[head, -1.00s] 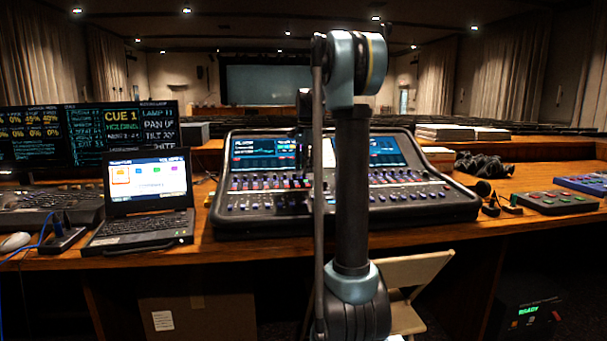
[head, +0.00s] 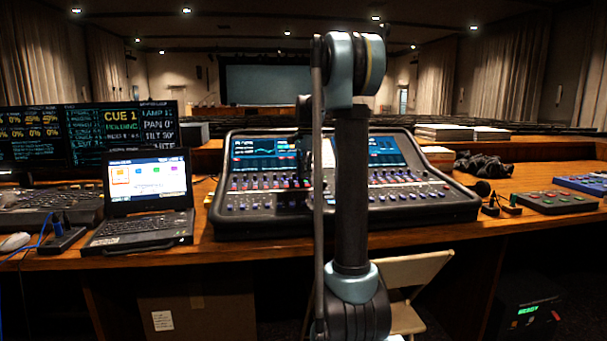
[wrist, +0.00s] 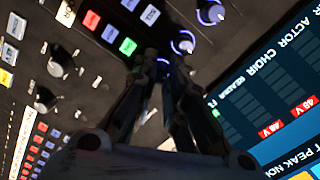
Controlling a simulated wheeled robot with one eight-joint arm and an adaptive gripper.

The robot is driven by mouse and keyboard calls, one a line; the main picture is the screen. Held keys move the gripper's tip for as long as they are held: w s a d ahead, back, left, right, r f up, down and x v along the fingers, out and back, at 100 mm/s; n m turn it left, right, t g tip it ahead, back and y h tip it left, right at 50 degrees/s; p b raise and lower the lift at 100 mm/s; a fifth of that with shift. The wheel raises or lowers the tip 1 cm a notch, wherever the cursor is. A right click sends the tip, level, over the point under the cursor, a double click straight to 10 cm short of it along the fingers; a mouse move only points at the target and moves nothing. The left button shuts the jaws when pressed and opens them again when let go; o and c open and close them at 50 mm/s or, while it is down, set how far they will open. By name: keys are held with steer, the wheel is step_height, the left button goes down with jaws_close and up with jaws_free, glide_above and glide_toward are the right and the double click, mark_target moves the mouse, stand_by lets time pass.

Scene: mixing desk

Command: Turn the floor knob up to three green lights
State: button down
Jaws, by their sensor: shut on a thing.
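The mixing console (head: 240,215) sits on the desk in the head view, with screens at its back and rows of knobs and faders. My gripper (wrist: 165,82) reaches down to its panel in the wrist view, fingers closed around a small knob (wrist: 163,64). Only a bit of blue-violet ring light shows there; the fingers hide most of the knob. Two more knobs with glowing rings (wrist: 183,42) (wrist: 211,13) stand in the same row. The console screen (wrist: 270,110) reads ACTOR, CHOIR and READER, then a cut-off label beginning with F. I see no green ring lights.
Coloured square buttons (wrist: 127,46) and black knobs (wrist: 59,60) lie left of the fingers in the wrist view. In the head view a laptop (head: 148,195) stands left of the console, and a button box (head: 556,201) lies to the right.

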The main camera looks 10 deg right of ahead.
steer(key=shift+w, duration=0.1)
steer(key=shift+m, duration=2.7)
steer(key=shift+r+m, duration=0.1)
steer(key=shift+m, duration=0.2)
steer(key=c, duration=1.6)
jaws_free()
steer(key=r, duration=1.1)
steer(key=shift+s+d+r, duration=0.4)
